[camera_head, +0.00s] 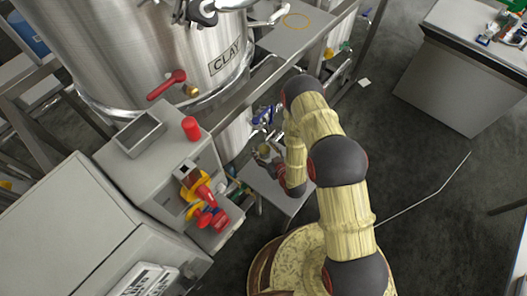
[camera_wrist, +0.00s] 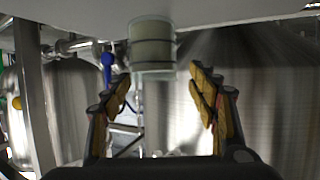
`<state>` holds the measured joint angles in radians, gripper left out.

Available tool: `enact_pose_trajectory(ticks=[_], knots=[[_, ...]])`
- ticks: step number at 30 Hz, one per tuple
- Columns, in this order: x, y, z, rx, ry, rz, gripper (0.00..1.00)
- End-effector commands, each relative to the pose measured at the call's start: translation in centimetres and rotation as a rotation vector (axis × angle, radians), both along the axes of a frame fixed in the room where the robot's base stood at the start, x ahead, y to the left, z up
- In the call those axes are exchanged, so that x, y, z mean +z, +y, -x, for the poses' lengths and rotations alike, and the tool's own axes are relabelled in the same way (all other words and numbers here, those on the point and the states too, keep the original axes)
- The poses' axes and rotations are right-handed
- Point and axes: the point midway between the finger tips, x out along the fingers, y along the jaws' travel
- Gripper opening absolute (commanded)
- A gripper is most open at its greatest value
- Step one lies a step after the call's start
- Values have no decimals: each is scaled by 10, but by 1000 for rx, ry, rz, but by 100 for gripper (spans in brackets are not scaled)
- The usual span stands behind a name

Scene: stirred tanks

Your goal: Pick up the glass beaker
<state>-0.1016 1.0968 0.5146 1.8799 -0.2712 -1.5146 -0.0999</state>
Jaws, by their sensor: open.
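The glass beaker (camera_wrist: 152,45) is a pale, cloudy cylinder with dark bands at the upper middle of the wrist view. It meets a whitish surface (camera_wrist: 230,12) along the top of that picture. My gripper (camera_wrist: 160,78) is open, with one yellow-padded finger on each side and nothing between the pads. The beaker shows ahead of the fingertips, roughly in line with the gap and slightly left of its middle. In the head view, my gripper (camera_head: 268,158) is small and partly hidden by my arm, beside the tank stand. I cannot clearly make out the beaker there.
A large steel tank marked CLAY (camera_head: 150,45) with a red-handled valve (camera_head: 167,84) stands at upper left. A grey cabinet with a red button (camera_head: 191,128) is left of my gripper. A blue-handled valve (camera_wrist: 107,70) is near the left finger. Open floor lies right of my arm.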

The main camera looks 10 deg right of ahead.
Motion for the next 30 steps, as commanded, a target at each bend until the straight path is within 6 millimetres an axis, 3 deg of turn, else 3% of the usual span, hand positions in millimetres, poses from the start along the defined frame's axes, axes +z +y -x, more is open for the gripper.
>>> enact_pose_trajectory(ticks=[13,22,30], knots=[[-27,11,-47,0,-1,0,59],[-27,12,-50,0,0,0,59],[-27,12,-50,0,0,0,44]])
